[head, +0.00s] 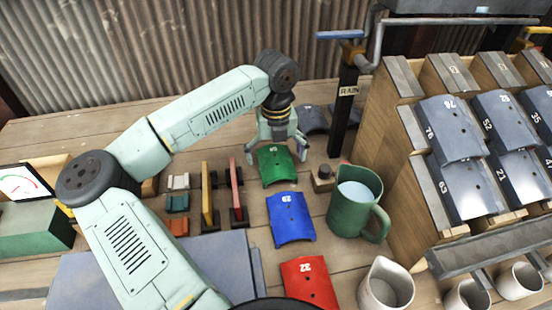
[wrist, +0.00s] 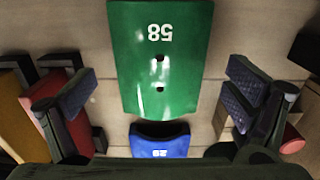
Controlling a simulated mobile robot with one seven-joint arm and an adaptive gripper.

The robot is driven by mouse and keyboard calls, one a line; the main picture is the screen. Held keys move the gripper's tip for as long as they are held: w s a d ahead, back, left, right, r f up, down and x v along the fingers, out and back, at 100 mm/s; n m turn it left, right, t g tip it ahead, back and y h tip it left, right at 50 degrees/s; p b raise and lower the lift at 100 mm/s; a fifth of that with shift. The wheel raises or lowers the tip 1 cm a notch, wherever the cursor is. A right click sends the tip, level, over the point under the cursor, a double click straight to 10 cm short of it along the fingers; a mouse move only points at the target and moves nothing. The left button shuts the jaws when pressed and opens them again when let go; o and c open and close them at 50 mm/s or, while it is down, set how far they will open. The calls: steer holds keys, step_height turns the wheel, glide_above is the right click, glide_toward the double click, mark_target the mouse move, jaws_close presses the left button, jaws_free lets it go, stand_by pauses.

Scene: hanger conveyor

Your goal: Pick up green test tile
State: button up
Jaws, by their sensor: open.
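The green test tile (head: 278,168) is a curved plate on the wooden table, behind the blue tile. In the wrist view the green tile (wrist: 160,62) shows the number 58 and two small dark holes. My gripper (head: 275,150) is open and empty at the far edge of the green tile, above it. In the wrist view the open fingers of my gripper (wrist: 160,98) stand apart, left and right of the green tile's near end. Neither finger visibly touches the tile.
A blue tile (head: 290,220) and a red tile (head: 309,283) lie in line in front. A green mug (head: 352,208) stands to the right. Upright yellow (head: 207,195) and red (head: 234,188) pieces stand close on the left. A dark post (head: 343,110) rises behind right.

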steer(key=shift+f, duration=0.75)
steer(key=shift+c, duration=0.4)
steer(key=c, duration=1.3)
